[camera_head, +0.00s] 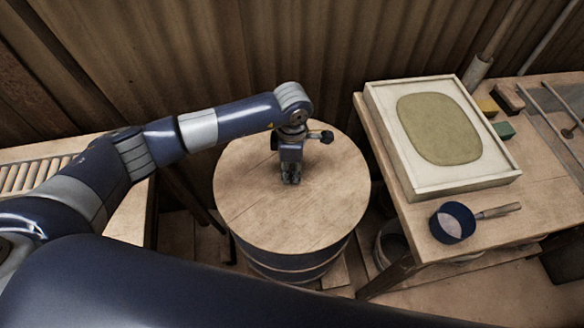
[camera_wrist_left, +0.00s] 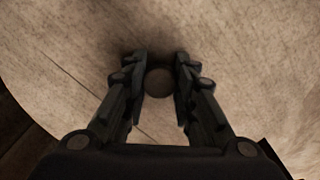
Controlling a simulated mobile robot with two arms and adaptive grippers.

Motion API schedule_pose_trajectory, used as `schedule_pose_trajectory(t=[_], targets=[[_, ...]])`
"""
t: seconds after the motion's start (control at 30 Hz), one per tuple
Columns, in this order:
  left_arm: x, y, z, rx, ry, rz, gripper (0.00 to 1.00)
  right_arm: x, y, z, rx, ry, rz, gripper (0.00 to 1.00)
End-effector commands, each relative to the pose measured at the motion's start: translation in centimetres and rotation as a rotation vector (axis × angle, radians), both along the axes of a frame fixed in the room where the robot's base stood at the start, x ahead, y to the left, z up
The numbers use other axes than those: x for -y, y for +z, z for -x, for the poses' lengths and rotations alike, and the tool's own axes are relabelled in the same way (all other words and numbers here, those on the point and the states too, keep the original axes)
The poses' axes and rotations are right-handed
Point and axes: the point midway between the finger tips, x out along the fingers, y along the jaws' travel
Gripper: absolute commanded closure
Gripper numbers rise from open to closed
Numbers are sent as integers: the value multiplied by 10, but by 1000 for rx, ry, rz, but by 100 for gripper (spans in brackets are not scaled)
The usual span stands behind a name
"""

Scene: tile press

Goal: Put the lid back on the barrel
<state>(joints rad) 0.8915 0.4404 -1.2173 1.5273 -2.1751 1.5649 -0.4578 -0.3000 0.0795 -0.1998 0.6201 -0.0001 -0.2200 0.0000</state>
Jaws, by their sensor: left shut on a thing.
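The round wooden lid (camera_head: 250,200) lies over the top of the dark banded barrel (camera_head: 290,265) in the head view. The lid's rim hides the barrel's mouth, so I cannot tell whether it is fully seated. My left gripper (camera_head: 291,181) points down at the middle of the lid, shut on its small round knob. In the left wrist view the knob (camera_wrist_left: 159,82) sits between the two fingers of the gripper (camera_wrist_left: 161,75), with the pale lid (camera_wrist_left: 60,50) filling most of the background. My right gripper is not in view.
A workbench (camera_head: 410,235) stands close on the right. It holds a framed tray with a greenish slab (camera_head: 440,130), a dark blue pan with a wooden handle (camera_head: 453,222), and small blocks (camera_head: 503,130). A slatted rack (camera_head: 30,175) is at the left. A corrugated wall (camera_head: 180,60) stands behind.

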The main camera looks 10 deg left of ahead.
Motion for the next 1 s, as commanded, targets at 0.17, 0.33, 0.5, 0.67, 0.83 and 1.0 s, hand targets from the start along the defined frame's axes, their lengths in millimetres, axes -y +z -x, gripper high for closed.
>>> schedule_pose_trajectory(t=[0.17, 0.33, 0.5, 0.67, 0.83, 1.0], targets=[[0, 1, -1, 2, 0, 2, 100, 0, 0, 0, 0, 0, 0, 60], [0, 1, -1, 2, 0, 2, 100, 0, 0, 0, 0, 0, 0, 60], [0, 1, -1, 2, 0, 1, 51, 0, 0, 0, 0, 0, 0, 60], [0, 1, 0, 1, 0, 1, 51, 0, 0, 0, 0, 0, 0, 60], [0, -1, 1, -1, 0, -1, 31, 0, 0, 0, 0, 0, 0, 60], [0, 0, 0, -1, 0, -1, 31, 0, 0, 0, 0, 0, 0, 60]])
